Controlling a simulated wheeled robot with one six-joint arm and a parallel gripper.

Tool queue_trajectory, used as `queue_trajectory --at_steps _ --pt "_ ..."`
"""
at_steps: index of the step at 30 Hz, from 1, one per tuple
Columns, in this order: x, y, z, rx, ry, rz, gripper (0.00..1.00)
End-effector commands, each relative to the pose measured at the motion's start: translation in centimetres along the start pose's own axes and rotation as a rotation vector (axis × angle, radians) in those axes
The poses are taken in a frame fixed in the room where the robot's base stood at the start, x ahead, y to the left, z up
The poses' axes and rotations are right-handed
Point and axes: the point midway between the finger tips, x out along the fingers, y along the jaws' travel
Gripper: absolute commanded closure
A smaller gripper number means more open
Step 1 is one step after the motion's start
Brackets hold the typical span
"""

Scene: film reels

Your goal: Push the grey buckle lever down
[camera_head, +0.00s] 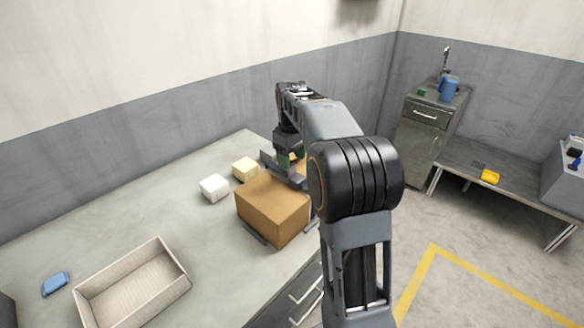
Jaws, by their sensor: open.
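A brown box (272,212) stands on the grey worktop, with grey strips showing along its base. My gripper (283,170) points down at the far side of the box, close to its back top edge, with its grey fingers apart. I see nothing held between them. I cannot make out the grey buckle lever; my arm and gripper cover part of the box's right and far side. Whether the gripper touches the box cannot be told.
A white block (214,188) and a cream block (245,169) lie left of the box. A beige tray (178,265) and a blue item (55,284) sit at the front left. The worktop (120,205) is bare at the back left. A metal bench (520,186) stands right.

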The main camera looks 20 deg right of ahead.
Motion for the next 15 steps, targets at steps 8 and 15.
queue_trajectory --at_steps 8,15 --pt "2.8 0.0 0.0 0.0 0.0 0.0 0.4" --pt "3.3 0.0 0.0 0.0 0.001 0.0 0.4"
